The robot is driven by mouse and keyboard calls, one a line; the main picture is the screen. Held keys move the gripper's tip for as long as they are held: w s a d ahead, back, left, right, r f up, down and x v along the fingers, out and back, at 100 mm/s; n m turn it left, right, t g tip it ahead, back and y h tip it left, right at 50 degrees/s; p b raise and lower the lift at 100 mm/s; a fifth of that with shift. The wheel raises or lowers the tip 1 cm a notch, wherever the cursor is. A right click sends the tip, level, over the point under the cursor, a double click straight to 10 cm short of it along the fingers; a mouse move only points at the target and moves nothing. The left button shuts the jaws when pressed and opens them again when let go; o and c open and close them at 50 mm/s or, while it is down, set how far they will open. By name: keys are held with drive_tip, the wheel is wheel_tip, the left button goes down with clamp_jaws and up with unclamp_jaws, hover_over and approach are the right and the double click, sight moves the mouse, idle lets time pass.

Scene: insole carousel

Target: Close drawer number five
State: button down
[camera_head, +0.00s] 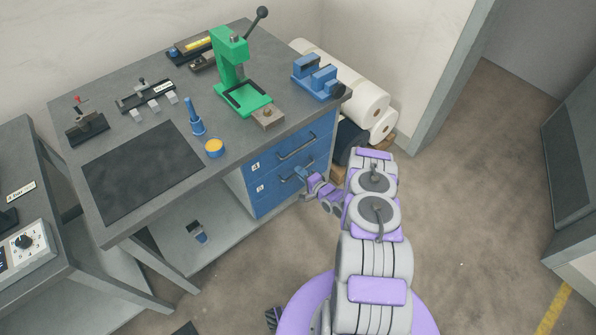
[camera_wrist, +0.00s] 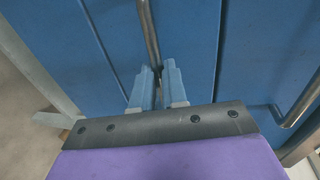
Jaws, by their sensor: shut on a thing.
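The blue drawer unit under the bench has an upper drawer (camera_head: 280,153) and a lower drawer (camera_head: 272,196), each with a small white label at its left and a metal bar handle. The labels are too small to read surely. My gripper (camera_head: 304,175) is at the lower drawer's handle (camera_head: 287,180). In the wrist view my gripper (camera_wrist: 158,82) has its two blue fingers shut on the metal handle bar (camera_wrist: 150,35), in front of the blue fronts. The lower front looks nearly in line with the upper; I cannot tell whether it stands out slightly.
The grey bench (camera_head: 215,170) holds a green press (camera_head: 232,75), a blue vise (camera_head: 318,78), a black mat (camera_head: 140,170) and a yellow-topped tin (camera_head: 214,148). The floor (camera_head: 470,200) at the right is clear.

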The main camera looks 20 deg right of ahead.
drive_tip(key=shift+f, duration=0.1)
drive_tip(key=c, duration=1.4)
unclamp_jaws()
drive_tip(key=shift+w+d+f, duration=0.15)
drive_tip(key=shift+o, duration=1.1)
drive_tip(key=shift+a, duration=0.35)
drive_tip(key=p+v, duration=0.4)
drive_tip(key=v, duration=1.3)
drive_tip(key=shift+d+p, duration=0.3)
drive_tip(key=shift+p, duration=0.05)
